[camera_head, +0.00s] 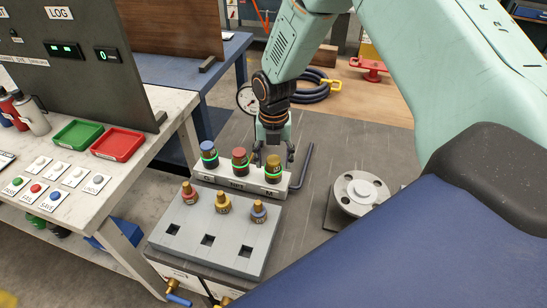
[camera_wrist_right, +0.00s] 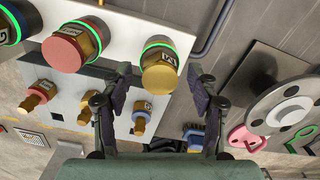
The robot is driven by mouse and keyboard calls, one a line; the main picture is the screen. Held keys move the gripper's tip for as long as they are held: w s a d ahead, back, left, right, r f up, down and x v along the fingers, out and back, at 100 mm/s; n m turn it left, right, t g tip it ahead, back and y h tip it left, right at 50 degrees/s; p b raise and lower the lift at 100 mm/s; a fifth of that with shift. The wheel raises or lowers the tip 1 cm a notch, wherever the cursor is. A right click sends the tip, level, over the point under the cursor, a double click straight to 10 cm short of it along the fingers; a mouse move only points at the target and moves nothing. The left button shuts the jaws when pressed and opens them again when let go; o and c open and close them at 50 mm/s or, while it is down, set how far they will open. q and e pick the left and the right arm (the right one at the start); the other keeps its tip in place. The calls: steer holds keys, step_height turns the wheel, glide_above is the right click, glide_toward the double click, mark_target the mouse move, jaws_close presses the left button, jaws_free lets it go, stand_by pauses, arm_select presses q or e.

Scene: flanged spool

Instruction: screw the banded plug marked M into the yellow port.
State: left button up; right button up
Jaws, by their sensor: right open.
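The plug marked M (camera_head: 273,167) has a yellow cap and a glowing green band. It stands upright at the right end of a white rack. Its cap and M label also show in the wrist view (camera_wrist_right: 160,75). My right gripper (camera_head: 273,152) is open above it. In the wrist view its fingers (camera_wrist_right: 160,84) lie on either side of the plug, with gaps showing. A brass fitting with a yellow collar (camera_head: 223,204), seemingly the yellow port, is the middle one on the grey block (camera_head: 188,247). My left gripper is not in view.
Blue-capped (camera_head: 208,153) and red-capped (camera_head: 239,160) plugs share the rack (camera_head: 226,181). A black hex key (camera_head: 302,166) and round grey flange (camera_head: 360,193) are at right.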

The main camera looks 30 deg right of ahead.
mark_target(274, 159)
step_height(274, 159, up, 12)
stand_by(0.6)
